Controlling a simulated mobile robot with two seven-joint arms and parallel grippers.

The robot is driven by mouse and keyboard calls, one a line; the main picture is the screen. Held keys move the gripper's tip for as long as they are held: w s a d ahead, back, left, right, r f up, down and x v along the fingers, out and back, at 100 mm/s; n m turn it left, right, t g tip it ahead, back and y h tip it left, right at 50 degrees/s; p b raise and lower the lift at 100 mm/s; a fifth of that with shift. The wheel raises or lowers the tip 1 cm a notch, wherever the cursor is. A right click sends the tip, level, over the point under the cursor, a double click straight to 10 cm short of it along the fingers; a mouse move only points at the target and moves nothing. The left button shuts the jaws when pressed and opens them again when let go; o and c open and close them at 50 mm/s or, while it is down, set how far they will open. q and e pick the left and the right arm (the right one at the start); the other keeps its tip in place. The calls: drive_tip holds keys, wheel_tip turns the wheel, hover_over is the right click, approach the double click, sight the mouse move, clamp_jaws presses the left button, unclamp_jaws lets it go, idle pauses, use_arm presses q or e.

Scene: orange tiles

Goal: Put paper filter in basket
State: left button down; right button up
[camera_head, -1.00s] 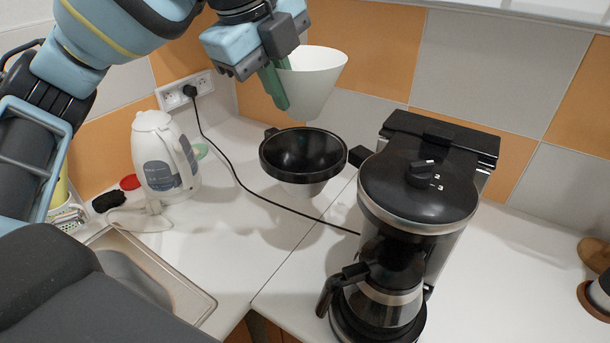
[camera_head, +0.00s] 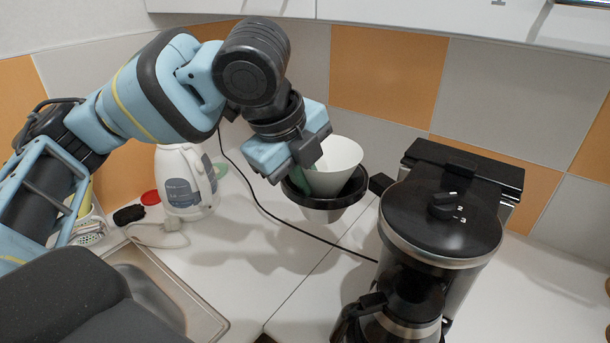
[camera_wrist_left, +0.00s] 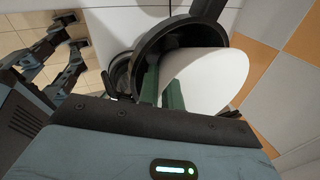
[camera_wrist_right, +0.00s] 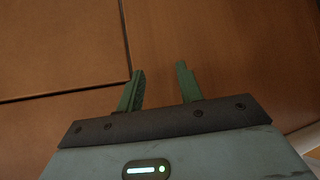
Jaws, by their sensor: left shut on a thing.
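The white cone-shaped paper filter (camera_head: 336,163) is at the mouth of the black-rimmed basket (camera_head: 322,203), its lower part inside the rim. My left gripper (camera_head: 303,178) is shut on the filter's left side, its green fingertips partly hidden by the hand and rim. In the left wrist view the filter (camera_wrist_left: 208,80) lies against the green fingers (camera_wrist_left: 160,90), within the basket's dark ring (camera_wrist_left: 145,45). Whether the filter touches the basket's bottom is hidden. My right gripper (camera_wrist_right: 160,85) is open and empty in front of a brown wooden surface.
The black coffee maker (camera_head: 445,215) with its glass pot (camera_head: 400,325) stands right of the basket. A black cord (camera_head: 280,218) crosses the white counter. A sink (camera_head: 165,290) is at front left.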

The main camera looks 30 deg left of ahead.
use_arm(q)
drive_tip(key=shift+f, duration=0.6)
drive_tip(key=c, duration=1.9)
unclamp_jaws()
drive_tip(key=shift+r, duration=0.6)
drive_tip(key=v, duration=1.2)
drive_tip(key=shift+d, duration=0.1)
